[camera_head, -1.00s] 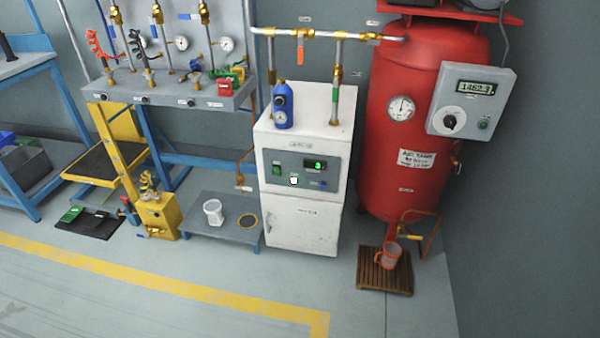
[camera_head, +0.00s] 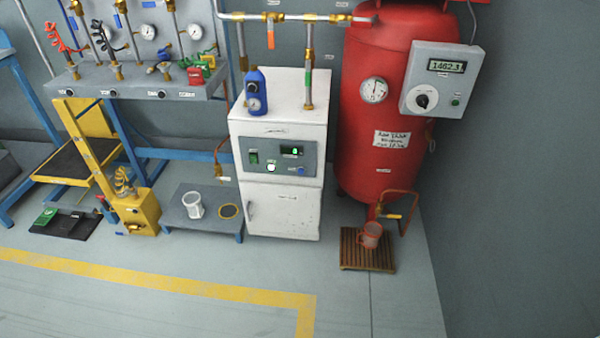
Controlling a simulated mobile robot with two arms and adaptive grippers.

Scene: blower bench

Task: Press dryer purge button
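The dryer is a white cabinet (camera_head: 283,212) standing against the wall in the middle of the head view. Its grey control panel (camera_head: 262,157) carries a green switch (camera_head: 254,157), a small display with green digits (camera_head: 292,151), a white round button (camera_head: 271,168) and a small blue part (camera_head: 301,171). The panel labels are too small to read, but the white button is probably the purge button. Nothing covers the panel. Neither of my grippers shows in the view.
A red air tank (camera_head: 376,130) with a grey meter box (camera_head: 437,80) stands right of the dryer. A low grey stand (camera_head: 208,225) with a white cup (camera_head: 193,204) is at left. The front floor is clear.

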